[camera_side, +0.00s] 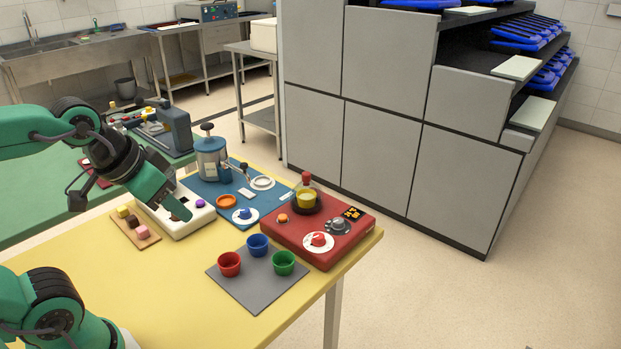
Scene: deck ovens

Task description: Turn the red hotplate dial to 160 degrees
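The red hotplate (288,236) sits near the right edge of the yellow table. Its red dial (318,239) is on a round white plate at the front of the hotplate; the scale marks and dial angle are too small to read. A flask of yellow liquid (306,199) stands on its back part. My gripper (181,209) points down over a white device (194,221), well left of the hotplate and apart from the dial. Its fingers are too small and dark to tell open from shut.
A grey knob (338,225), an orange button (282,218) and a small display (352,213) share the hotplate's top. Red (229,264), blue (257,245) and green (284,263) cups stand on a grey mat in front. A blue board (212,194) lies behind.

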